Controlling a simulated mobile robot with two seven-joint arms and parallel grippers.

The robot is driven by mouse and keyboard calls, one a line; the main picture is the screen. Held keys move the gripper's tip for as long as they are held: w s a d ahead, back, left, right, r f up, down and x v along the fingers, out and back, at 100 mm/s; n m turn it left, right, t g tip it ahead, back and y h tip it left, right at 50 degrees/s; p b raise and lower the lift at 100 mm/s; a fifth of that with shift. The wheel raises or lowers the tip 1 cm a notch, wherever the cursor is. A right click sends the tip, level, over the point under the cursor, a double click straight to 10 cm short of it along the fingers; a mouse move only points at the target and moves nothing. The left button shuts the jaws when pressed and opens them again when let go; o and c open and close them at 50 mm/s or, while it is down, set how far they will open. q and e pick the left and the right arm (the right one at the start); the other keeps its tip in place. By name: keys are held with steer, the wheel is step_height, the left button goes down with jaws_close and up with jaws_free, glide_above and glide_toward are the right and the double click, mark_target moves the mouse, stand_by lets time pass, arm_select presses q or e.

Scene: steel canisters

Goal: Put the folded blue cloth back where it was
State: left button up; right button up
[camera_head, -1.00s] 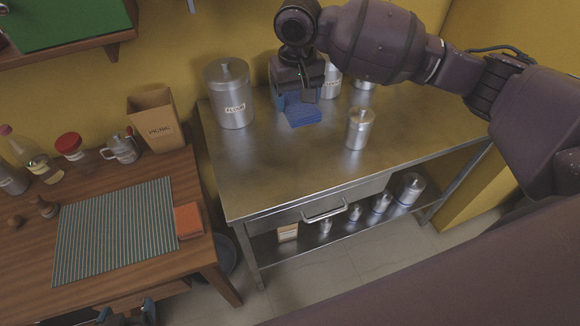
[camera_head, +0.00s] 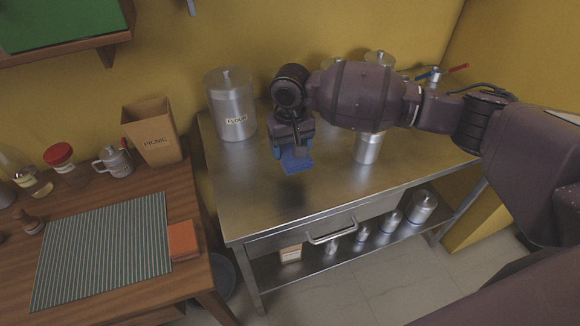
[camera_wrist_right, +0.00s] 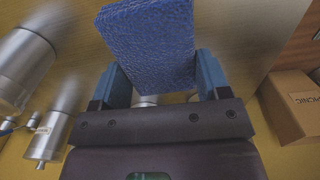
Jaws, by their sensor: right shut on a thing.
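The folded blue cloth (camera_head: 296,160) hangs from my right gripper (camera_head: 292,146) over the steel table (camera_head: 260,205). A dark shadow lies on the table top in front of it, and the cloth looks raised off the surface. In the right wrist view the cloth (camera_wrist_right: 150,45) fills the space between the two blue fingers of my right gripper (camera_wrist_right: 160,72), which is shut on it. The flour canister (camera_head: 231,104) stands left of the gripper. My left gripper is not in view.
A steel canister (camera_head: 368,148) stands right of the gripper, partly behind my arm. More canisters stand at the back and on the lower shelf. The wooden table at left holds a picnic box (camera_head: 152,135), striped mat (camera_head: 105,250) and orange folded item (camera_head: 183,241). The steel table's front is clear.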

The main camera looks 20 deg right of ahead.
step_height(320, 180, down, 7)
steer(key=shift+r+b, duration=0.2)
steer(key=shift+b, duration=0.5)
steer(key=shift+f, duration=0.35)
